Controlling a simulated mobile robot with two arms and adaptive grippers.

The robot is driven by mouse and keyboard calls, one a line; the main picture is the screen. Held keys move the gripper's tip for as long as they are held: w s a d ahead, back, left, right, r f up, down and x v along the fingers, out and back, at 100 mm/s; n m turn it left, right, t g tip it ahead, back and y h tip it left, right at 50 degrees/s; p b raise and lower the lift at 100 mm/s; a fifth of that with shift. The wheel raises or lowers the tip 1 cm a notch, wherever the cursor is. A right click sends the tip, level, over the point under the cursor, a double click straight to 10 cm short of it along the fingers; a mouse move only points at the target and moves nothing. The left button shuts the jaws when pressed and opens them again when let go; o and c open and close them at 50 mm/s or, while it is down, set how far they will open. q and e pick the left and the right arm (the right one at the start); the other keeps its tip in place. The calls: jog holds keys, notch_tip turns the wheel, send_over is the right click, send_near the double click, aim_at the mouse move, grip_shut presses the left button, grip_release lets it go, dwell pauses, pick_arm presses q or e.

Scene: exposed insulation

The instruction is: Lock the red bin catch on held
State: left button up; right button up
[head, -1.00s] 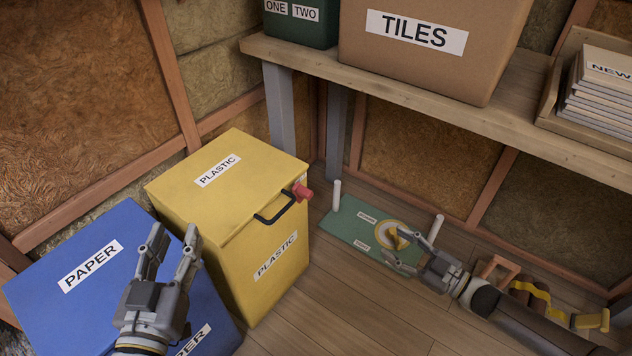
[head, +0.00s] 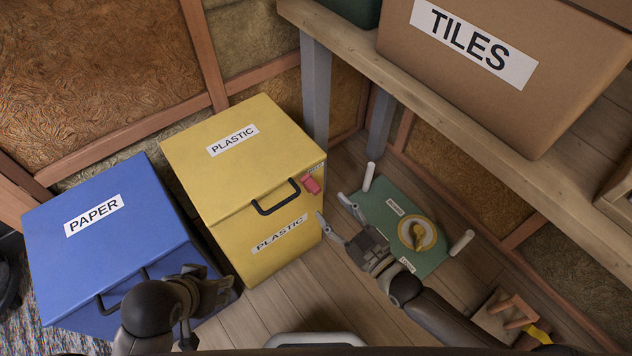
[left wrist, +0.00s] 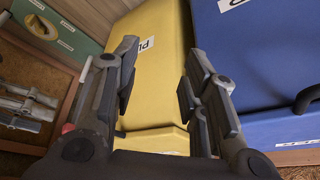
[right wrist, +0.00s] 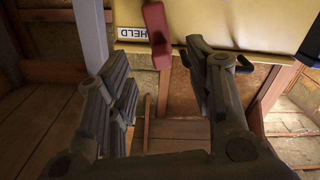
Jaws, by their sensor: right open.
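The red catch (head: 312,184) is on the right side of the yellow PLASTIC bin (head: 240,150), near the lid's front corner. In the right wrist view the red catch (right wrist: 157,35) hangs ahead, between the fingers in the picture, beside a white HELD label (right wrist: 138,34). My right gripper (head: 333,209) is open and empty, just right of and below the catch, with no clear contact.
A black handle (head: 276,198) sticks out from the yellow bin's front. A green board (head: 385,205) with white posts and a round yellow dial (head: 417,234) lies right of my right gripper. A wooden shelf (head: 450,125) with a TILES box (head: 490,90) overhangs the right side.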

aim_at(315, 185)
jog(key=b+x, duration=0.1)
jog(key=x, duration=0.7)
jog(key=shift+w+a+f+b, duration=0.1)
jog(key=shift+w+b, duration=0.05)
jog(key=shift+b, duration=0.25)
pick_arm(q)
jog(key=w+d+r+t+h, duration=0.1)
jog(key=w+d+r+t, duration=0.2)
jog(key=w, duration=0.6)
jog(key=shift+w+r+t+h, duration=0.3)
jog(key=shift+r+t, duration=0.55)
jog(key=shift+t, duration=0.45)
pick_arm(e)
jog(key=shift+w+a, duration=0.2)
jog(key=shift+w, duration=0.1)
pick_arm(q)
jog(key=shift+d, duration=0.1)
pick_arm(e)
jog(key=c, duration=1)
pick_arm(q)
jog(key=shift+s+a+f+g, duration=0.2)
jog(key=shift+s+f+g, duration=0.2)
jog(key=shift+s, duration=0.15)
jog(key=shift+s+a+f+g, duration=0.2)
jog(key=shift+s+f+g, duration=0.15)
jog(key=shift+s, duration=0.2)
pick_arm(e)
jog(key=shift+w+d+m, duration=0.2)
jog(key=shift+d+m, duration=0.1)
jog(key=shift+m, duration=0.9)
